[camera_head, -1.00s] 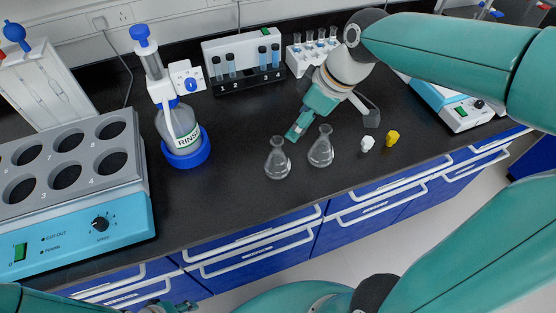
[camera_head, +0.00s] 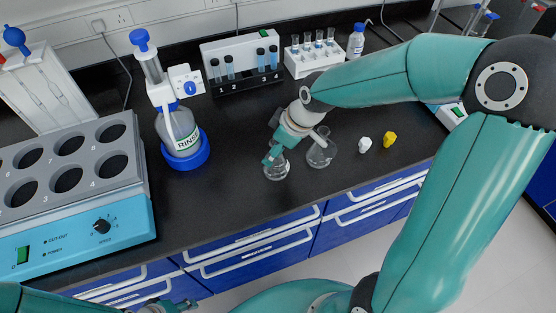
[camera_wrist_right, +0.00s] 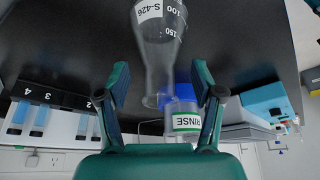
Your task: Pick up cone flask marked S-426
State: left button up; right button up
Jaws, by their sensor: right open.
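The cone flask marked S-426 (camera_wrist_right: 160,45) shows upside down in the right wrist view, with its neck between the spread fingers of my right gripper (camera_wrist_right: 163,88). The fingers stand apart from the glass on both sides. In the head view I take it to be the left of two clear flasks (camera_head: 276,170); its upper part is hidden by my right gripper (camera_head: 272,152), which is open at its neck.
A rinse bottle (camera_head: 180,135) in a blue holder stands left of the flasks. A white and a yellow small piece (camera_head: 390,139) lie to the right. Tube racks (camera_head: 242,62) are behind, and a block with wells (camera_head: 70,165) is far left. The counter's front edge is close.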

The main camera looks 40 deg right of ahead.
grip_shut()
dwell(0.3)
jog(key=shift+r, duration=0.15)
